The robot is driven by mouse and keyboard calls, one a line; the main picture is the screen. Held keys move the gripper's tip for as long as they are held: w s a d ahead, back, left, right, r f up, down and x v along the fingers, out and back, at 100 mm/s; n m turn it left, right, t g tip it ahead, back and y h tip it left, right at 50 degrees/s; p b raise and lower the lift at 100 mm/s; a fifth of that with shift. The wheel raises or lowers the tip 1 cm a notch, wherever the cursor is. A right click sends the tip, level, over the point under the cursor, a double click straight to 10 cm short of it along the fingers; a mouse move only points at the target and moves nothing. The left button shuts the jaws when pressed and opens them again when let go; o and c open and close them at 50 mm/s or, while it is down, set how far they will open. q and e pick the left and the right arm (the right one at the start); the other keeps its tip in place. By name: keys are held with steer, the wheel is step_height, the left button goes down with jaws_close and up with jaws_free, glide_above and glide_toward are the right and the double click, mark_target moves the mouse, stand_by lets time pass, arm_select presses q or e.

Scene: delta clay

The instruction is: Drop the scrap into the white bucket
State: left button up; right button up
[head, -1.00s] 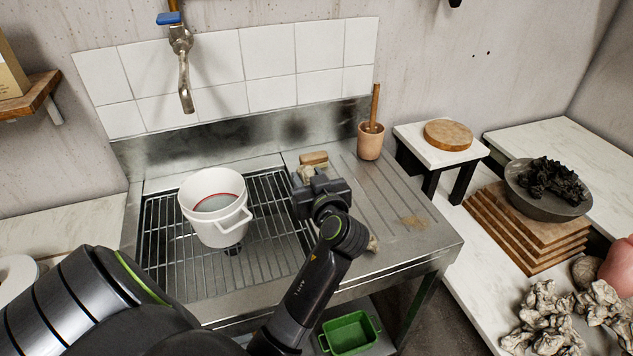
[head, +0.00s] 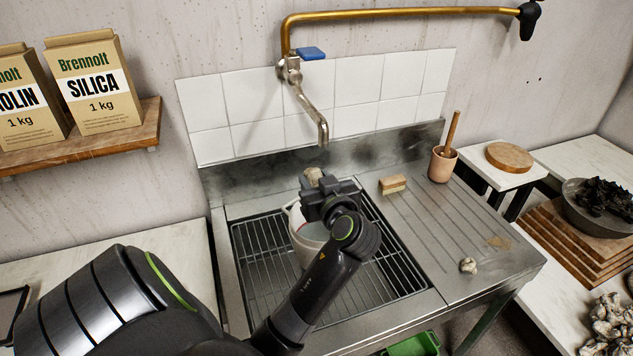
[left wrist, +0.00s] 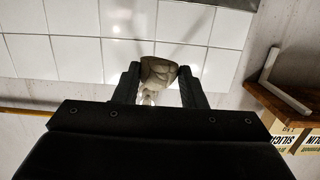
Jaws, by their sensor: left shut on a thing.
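My left gripper (head: 322,184) is shut on a pale, lumpy scrap (head: 313,175). The scrap also shows between the two fingers in the left wrist view (left wrist: 158,74). The white bucket (head: 309,238) stands on the sink grate, with its right part and much of its opening hidden behind my left gripper and arm. In the head view the gripper and scrap overlap the bucket's far side and appear above it. My right gripper is not in view.
A faucet (head: 308,105) hangs behind the bucket. On the drainboard (head: 440,230) are a brush (head: 393,184), a cup with a wooden handle (head: 443,165) and another small pale lump (head: 468,265). The sink grate (head: 262,275) is otherwise clear.

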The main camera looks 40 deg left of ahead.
arm_select(q)
step_height(320, 180, down, 6)
steer(key=b, duration=0.4)
steer(key=shift+w+d+r+b, duration=0.1)
steer(key=shift+w+d+b, duration=0.05)
steer(key=shift+b, duration=0.15)
steer(key=o, duration=1.1)
